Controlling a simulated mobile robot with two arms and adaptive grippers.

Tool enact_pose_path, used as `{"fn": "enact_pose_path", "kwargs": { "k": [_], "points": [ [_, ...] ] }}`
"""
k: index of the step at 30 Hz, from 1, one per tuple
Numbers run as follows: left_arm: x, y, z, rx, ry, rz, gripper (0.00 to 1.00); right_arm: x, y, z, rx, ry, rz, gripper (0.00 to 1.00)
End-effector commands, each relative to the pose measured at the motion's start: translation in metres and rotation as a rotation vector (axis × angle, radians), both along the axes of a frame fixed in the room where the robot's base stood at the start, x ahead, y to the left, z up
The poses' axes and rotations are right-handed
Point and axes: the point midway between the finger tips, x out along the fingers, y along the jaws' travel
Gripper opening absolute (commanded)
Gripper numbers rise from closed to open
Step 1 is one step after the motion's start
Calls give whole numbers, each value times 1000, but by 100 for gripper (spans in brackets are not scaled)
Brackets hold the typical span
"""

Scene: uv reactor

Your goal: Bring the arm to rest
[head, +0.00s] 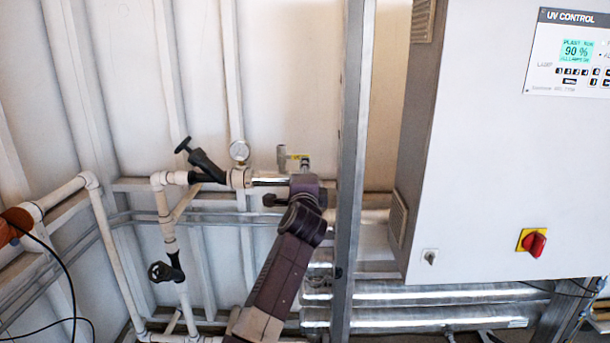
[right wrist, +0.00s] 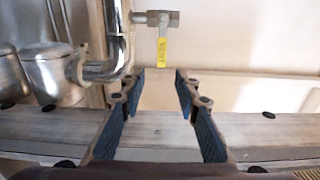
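My right arm (head: 280,270) rises from the bottom middle of the head view, its wrist in front of the pipework and left of the steel post. In the right wrist view, my right gripper (right wrist: 160,82) is open, with its two blue-padded fingers apart and nothing between them. Its fingers are hidden or unclear in the head view. A small valve with a yellow handle (right wrist: 162,48) stands beyond the fingertips, apart from them; it also shows just above my wrist in the head view (head: 299,156). My left gripper is not in view.
A steel post (head: 352,150) stands close to the right of my wrist. The grey UV control cabinet (head: 520,180) with a red switch (head: 535,243) fills the right. A metal rail (right wrist: 160,135) shows behind the fingers.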

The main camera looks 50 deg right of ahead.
Motion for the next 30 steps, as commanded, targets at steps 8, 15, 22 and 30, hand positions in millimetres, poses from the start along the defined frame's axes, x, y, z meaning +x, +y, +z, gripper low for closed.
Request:
{"fn": "enact_pose_path", "kwargs": {
  "k": [8,15,22,30],
  "points": [
    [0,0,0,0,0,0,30,-7,9,0,1,1,0,30],
    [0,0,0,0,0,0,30,-7,9,0,0,0,0,30],
    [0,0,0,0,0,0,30,-7,8,0,0,0,0,30],
    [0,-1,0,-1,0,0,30,47,41,-43,-118,172,121,30]
  ]
}}
